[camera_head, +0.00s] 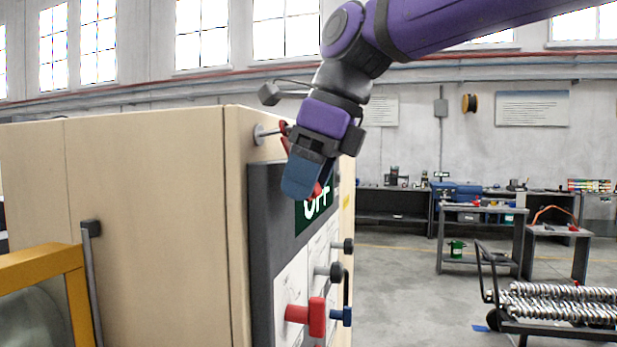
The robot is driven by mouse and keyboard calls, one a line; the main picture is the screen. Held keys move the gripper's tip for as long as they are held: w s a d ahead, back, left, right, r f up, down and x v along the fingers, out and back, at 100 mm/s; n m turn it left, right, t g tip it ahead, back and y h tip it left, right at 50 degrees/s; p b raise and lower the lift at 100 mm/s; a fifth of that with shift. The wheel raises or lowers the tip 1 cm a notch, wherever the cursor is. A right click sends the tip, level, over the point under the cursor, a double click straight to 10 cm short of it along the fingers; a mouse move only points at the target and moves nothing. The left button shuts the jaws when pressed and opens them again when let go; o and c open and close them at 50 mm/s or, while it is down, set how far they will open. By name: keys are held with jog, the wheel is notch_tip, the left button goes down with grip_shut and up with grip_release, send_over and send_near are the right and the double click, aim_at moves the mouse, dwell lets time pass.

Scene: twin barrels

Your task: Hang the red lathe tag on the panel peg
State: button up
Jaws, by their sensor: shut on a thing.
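My gripper (301,180) is in front of the side face of a beige cabinet, pointing down, and is shut on the red lathe tag (285,143). Most of the tag is hidden behind the gripper; red shows at its upper left and a little at its lower right. The upper red part is at the outer end of a pale metal peg (267,133) high on the cabinet side. I cannot tell whether the tag is around the peg or only beside it.
Below my gripper is a dark panel with an OFF sign (316,205), dark knobs (335,271), a red handle-like piece (316,316) and a blue one (342,317). A yellow frame (40,268) stands at left. Floor is clear right of the cabinet, before a cart (560,305).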

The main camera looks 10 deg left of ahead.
jog(key=o, duration=1)
jog(key=shift+c, duration=0.2)
jog(key=v, duration=1.1)
jog(key=s+d+f+n+t+h, duration=0.25)
jog(key=d+f+n, duration=0.55)
jog(key=d, duration=0.6)
jog(key=s+d+f+n+t+h, duration=0.1)
jog(key=s+d+f+n+t, duration=0.3)
jog(key=d+f, duration=0.8)
jog(key=s+d+f+n+g, duration=0.1)
jog(key=s+d+f+n, duration=0.1)
jog(key=d, duration=0.3)
jog(key=s+d+f+n, duration=0.2)
jog(key=d+f+n, duration=0.2)
jog(key=d+n, duration=0.1)
jog(key=shift+s+f+g+h, duration=0.3)
jog(key=shift+f+g+h, duration=0.05)
